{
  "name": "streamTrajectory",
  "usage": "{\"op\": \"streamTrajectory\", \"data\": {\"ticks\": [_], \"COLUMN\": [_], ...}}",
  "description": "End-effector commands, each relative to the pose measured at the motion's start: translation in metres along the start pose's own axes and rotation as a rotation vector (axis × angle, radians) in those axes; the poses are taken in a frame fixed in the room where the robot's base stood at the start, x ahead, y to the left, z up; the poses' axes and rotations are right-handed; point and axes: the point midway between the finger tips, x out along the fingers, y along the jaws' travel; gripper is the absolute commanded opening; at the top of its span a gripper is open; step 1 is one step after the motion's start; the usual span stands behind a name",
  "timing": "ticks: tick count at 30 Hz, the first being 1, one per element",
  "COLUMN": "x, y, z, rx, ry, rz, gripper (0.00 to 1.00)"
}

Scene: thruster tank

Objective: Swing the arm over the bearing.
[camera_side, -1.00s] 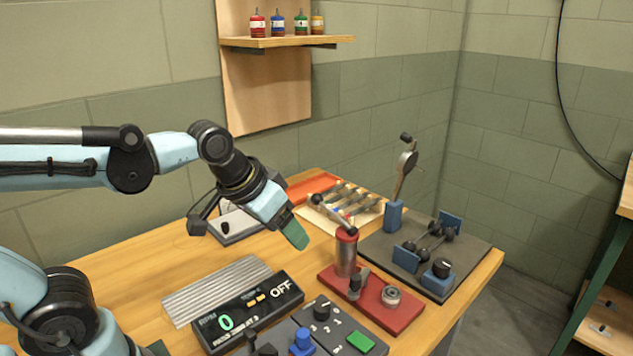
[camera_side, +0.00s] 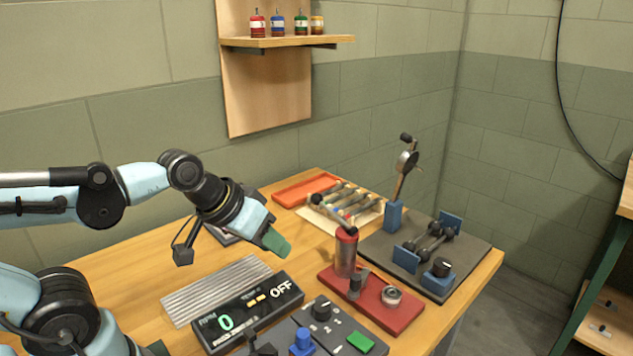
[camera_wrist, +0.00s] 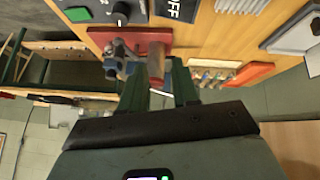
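The bearing (camera_side: 391,295), a small silver ring, sits on the right part of a red base plate (camera_side: 406,316). My gripper (camera_side: 275,241), with green fingers, is in the air left of the post, touching nothing. In the wrist view my gripper (camera_wrist: 160,82) has its fingers apart, with the silver post (camera_wrist: 155,62) seen beyond the gap. I cannot make out the bearing there.
A dial gauge on a blue stand (camera_side: 394,216) and a dark plate with blue blocks (camera_side: 376,242) stand behind and right. In front are an RPM display (camera_side: 246,315) and a knob panel (camera_side: 333,330). A ribbed metal block (camera_side: 217,290) lies left.

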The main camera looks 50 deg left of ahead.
Motion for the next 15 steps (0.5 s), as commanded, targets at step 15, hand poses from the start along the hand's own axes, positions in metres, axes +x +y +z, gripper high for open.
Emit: {"op": "streamTrajectory", "data": {"ticks": [15], "x": [-0.002], "y": [0.018], "z": [-0.004], "rx": [-0.329], "ry": [-0.038], "rz": [0.116], "gripper": [0.00]}}
